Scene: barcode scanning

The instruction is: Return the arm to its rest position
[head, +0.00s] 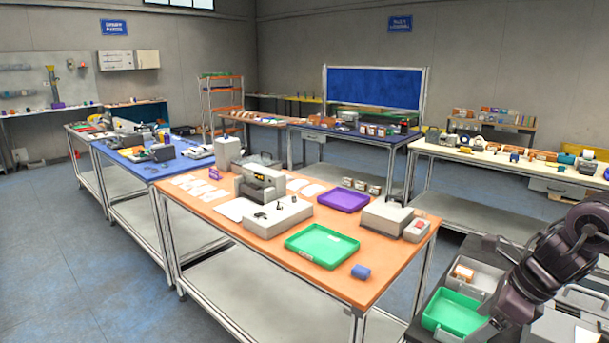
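My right arm comes in at the lower right edge, dark and jointed. Its gripper (492,328) points down and left over the bins on a dark side stand. Its fingertips are too small and partly cut off to tell whether they are open or shut, and no held object is clear. My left arm and gripper are not in view. The orange-topped workbench (215,255) stands ahead, apart from my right gripper.
On the workbench are a green tray (322,246), a purple tray (343,200), a blue block (361,272) and grey boxes. A green bin (455,313) and a grey bin (487,275) sit beside my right gripper. Open floor (60,250) lies at left.

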